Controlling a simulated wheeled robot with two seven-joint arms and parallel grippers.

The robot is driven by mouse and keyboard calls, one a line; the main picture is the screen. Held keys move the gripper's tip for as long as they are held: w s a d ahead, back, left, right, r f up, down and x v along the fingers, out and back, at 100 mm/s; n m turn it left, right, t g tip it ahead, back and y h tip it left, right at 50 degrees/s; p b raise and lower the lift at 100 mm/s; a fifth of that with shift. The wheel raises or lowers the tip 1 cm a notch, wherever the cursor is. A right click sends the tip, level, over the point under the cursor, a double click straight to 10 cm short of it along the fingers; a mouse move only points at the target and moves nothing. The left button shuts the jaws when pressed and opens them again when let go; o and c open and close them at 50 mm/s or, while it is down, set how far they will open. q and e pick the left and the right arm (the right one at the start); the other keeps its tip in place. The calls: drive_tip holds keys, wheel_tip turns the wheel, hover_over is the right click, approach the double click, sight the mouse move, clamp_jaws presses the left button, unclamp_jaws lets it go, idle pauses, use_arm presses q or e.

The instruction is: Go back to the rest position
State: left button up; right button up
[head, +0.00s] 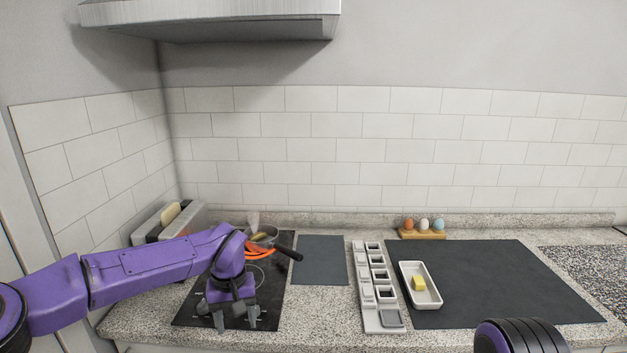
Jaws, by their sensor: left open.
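My left gripper (235,322) hangs pointing down over the front part of the black cooktop (188,314). Its two fingers are apart and nothing shows between them. My left arm reaches in from the left edge, bent at the wrist above the cooktop. A dark rounded part of my right arm shows at the bottom right edge; the right gripper is out of view.
A pan (266,237) with a black handle sits at the back by a glowing orange ring. A toaster (150,232) stands left. Right are a grey-white compartment rack (359,290), a white dish (429,297) with butter (418,283), and eggs on a wooden holder (423,234).

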use_arm(q)
drive_tip(key=s+a+f+n+t+y+b, duration=0.1)
drive_tip(key=s+f+n+t, duration=0.2)
drive_tip(key=f, duration=0.5)
drive_tip(key=s+a+f+n+t+y+b, duration=0.1)
drive_tip(key=s+f+n+y, duration=0.15)
drive_tip(key=s+f, duration=0.45)
drive_tip(key=s+a+f+n+t+y+b, duration=0.1)
drive_tip(key=s+a+f+n+t+b, duration=0.15)
drive_tip(key=f, duration=0.75)
drive_tip(key=s+a+f+m+g+b, duration=0.1)
drive_tip(key=s+a+f, duration=0.2)
drive_tip(key=s, duration=0.5)
drive_tip(key=s+a+f+m+g+b, duration=0.1)
drive_tip(key=s+f, duration=0.3)
drive_tip(key=s, duration=0.4)
drive_tip(key=s+a+f+m+g+h+b, duration=0.1)
drive_tip(key=s+a+f+m, duration=0.1)
drive_tip(key=s, duration=0.7)
drive_tip(key=a+f, duration=0.1)
drive_tip(key=a, duration=0.1)
drive_tip(key=shift+a+f+b, duration=0.25)
drive_tip(key=shift+a+b, duration=0.1)
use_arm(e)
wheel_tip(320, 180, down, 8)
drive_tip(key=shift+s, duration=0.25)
